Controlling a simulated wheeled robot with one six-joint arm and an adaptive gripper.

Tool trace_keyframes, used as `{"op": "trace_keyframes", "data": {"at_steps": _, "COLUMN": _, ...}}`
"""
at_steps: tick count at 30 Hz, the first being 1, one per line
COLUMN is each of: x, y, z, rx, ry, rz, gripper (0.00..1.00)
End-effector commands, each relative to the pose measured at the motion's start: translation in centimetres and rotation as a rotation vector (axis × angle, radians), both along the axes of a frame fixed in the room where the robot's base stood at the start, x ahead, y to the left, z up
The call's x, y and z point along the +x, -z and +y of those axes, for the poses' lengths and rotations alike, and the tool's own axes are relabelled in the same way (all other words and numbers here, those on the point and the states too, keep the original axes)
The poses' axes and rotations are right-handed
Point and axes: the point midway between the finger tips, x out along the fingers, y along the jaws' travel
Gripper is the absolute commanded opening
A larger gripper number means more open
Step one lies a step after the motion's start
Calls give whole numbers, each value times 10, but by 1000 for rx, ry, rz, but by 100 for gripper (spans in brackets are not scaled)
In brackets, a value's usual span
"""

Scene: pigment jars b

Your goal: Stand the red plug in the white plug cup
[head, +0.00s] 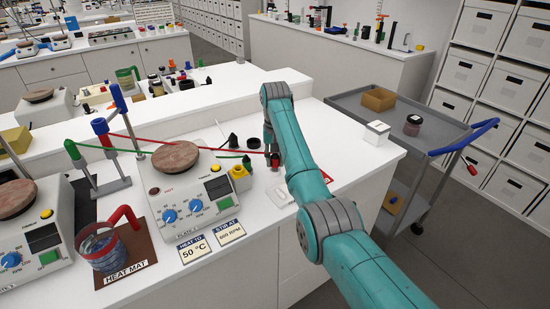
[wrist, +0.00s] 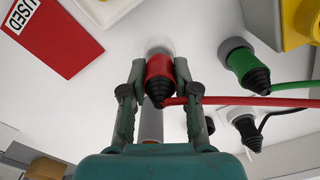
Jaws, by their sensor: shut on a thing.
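The red plug (wrist: 159,80), with a black ribbed end and a red cable (wrist: 240,101), is between the two fingers of my gripper (wrist: 160,88), which is shut on it. In the head view the red plug (head: 275,161) shows small at the end of my arm, low over the white bench. A pale round rim, likely the white plug cup (wrist: 158,46), shows just beyond the red plug's far end in the wrist view. The plug hides most of it. I cannot tell whether the plug is inside it or just above it.
A green plug (wrist: 240,62) and a black plug (wrist: 246,130) stand close by, to the right in the wrist view. The USED card (wrist: 52,35) lies at left. A hotplate (head: 190,205) stands left of my arm; the red cable crosses over it.

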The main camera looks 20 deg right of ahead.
Motion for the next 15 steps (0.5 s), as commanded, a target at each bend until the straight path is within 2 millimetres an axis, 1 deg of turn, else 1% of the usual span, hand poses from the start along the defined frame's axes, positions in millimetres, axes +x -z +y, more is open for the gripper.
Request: {"op": "trace_keyframes", "data": {"at_steps": 15, "x": -1, "y": 12, "z": 0, "rx": 0, "ry": 0, "rz": 1, "gripper": 0}}
